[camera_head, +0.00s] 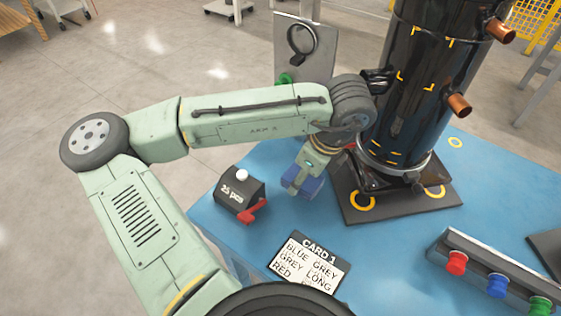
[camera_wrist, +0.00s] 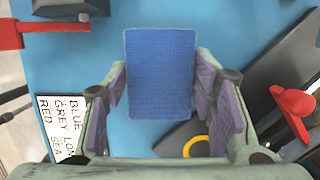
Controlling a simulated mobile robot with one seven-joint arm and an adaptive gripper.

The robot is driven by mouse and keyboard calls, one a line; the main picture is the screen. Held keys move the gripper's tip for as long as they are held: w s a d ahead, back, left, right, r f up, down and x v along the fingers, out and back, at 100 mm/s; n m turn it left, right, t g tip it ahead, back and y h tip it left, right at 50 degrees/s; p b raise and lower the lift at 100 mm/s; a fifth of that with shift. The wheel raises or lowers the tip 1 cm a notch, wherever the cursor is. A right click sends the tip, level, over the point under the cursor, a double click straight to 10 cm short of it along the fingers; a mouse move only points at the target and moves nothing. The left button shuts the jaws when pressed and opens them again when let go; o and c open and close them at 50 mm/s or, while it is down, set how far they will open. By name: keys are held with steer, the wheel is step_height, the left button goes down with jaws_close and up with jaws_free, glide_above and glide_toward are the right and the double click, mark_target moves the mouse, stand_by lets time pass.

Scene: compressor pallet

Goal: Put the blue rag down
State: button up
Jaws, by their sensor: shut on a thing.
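The blue rag (camera_wrist: 160,72) is a flat folded rectangle between the pads of my gripper (camera_wrist: 160,84) in the wrist view. My gripper is shut on it, with one finger at each side edge. In the head view my gripper (camera_head: 303,178) points down over the blue table, with the rag (camera_head: 311,187) showing at its fingertips. It is between the black box with the red lever and the compressor's base plate. I cannot tell whether the rag touches the table.
The black box (camera_head: 236,196) with a red lever stands left of my gripper. A printed card (camera_head: 308,263) lies in front. The black compressor (camera_head: 420,95) stands on a dark plate (camera_head: 398,207) to the right. A rail of coloured caps (camera_head: 495,275) is at front right. The blue table (camera_head: 385,255) is bare between them.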

steer(key=p, duration=0.1)
glide_above(278, 171)
steer(key=s+d, duration=0.1)
steer(key=s, duration=0.1)
steer(key=shift+w+d+f, duration=0.2)
steer(key=shift+f, duration=0.1)
steer(key=shift+w+a, duration=0.35)
steer(key=shift+w, duration=0.1)
steer(key=shift+f+p, duration=0.95)
steer(key=shift+f, duration=0.7)
steer(key=o, duration=1)
steer(key=shift+f+b, duration=0.35)
steer(key=shift+b, duration=0.3)
steer(key=b+v, duration=0.1)
steer(key=v, duration=1)
steer(key=shift+w+a+r, duration=0.15)
steer(key=shift+w+a, duration=0.05)
steer(key=shift+a, duration=0.1)
